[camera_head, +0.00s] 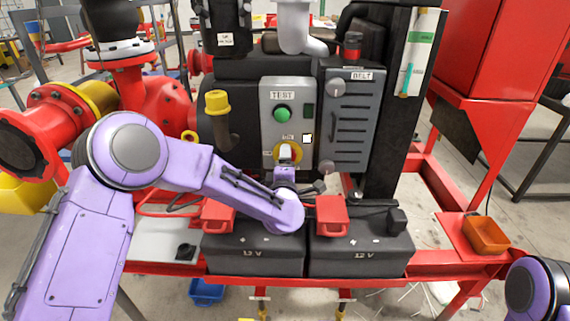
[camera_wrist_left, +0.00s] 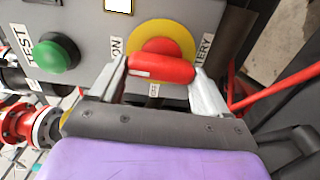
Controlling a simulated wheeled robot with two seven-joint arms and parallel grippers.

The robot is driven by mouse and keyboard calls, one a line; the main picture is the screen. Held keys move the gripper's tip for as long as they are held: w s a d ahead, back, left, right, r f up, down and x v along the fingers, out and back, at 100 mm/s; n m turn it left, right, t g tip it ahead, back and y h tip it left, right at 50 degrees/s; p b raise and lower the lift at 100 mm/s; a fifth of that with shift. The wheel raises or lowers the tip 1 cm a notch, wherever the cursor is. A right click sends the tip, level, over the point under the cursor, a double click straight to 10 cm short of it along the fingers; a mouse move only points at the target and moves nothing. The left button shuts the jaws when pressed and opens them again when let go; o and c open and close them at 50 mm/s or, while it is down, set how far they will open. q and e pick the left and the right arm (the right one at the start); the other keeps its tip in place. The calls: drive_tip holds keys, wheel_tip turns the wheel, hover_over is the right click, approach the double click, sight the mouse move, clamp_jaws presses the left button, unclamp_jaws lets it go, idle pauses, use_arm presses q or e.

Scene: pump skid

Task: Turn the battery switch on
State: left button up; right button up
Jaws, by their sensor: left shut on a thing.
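The battery switch is a red handle on a round yellow disc (camera_head: 296,151) low on the grey panel, under an ON label. In the left wrist view the red handle (camera_wrist_left: 162,68) lies between the two fingertips, with the yellow disc (camera_wrist_left: 184,34) behind it. An ON label (camera_wrist_left: 116,46) is left of the disc and BATTERY lettering is right of it. My left gripper (camera_head: 285,156) is shut on the handle and hides much of the switch in the head view. My right gripper is out of view.
A green TEST button (camera_head: 282,113) sits above the switch. A slotted BELT cover (camera_head: 346,118) stands at its right. Two black 12 V batteries (camera_head: 255,256) with red terminal covers lie below the arm. An orange bin (camera_head: 486,234) sits on the red frame at right.

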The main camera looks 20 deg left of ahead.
use_arm(q)
drive_tip(key=shift+w+a+r, duration=0.1)
drive_tip(key=shift+r, duration=0.2)
drive_tip(key=o, duration=1)
drive_tip(key=b+v, duration=0.2)
drive_tip(key=v, duration=0.8)
drive_tip(key=shift+s+f, duration=0.15)
drive_tip(key=shift+s, duration=0.1)
